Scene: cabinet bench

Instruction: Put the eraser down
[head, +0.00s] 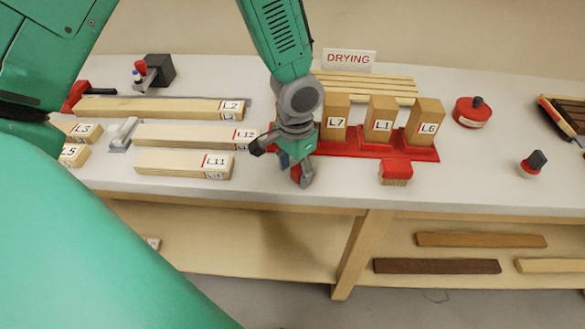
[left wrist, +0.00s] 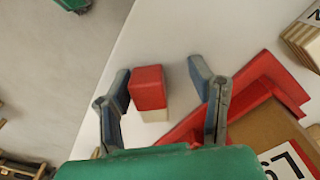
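A red and cream block, which looks like the eraser (left wrist: 148,88), is between the fingers of my left gripper (left wrist: 163,82) in the left wrist view. The fingers are spread wider than the block. There is a clear gap to the right finger, and the left finger is close to the block. The block appears to be on the white bench top near its front edge. In the head view my left gripper (head: 301,176) is low at the bench front, left of the red tray (head: 348,148). It mostly hides the block there. My right gripper is not in view.
The tray holds upright blocks L7 (head: 335,118), L1 (head: 380,122) and L6 (head: 424,122). A red brush-like block (head: 395,172) sits in front of it. Labelled boards (head: 180,163) lie to the left. A DRYING sign (head: 349,59) stands behind. The bench's right front is mostly free.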

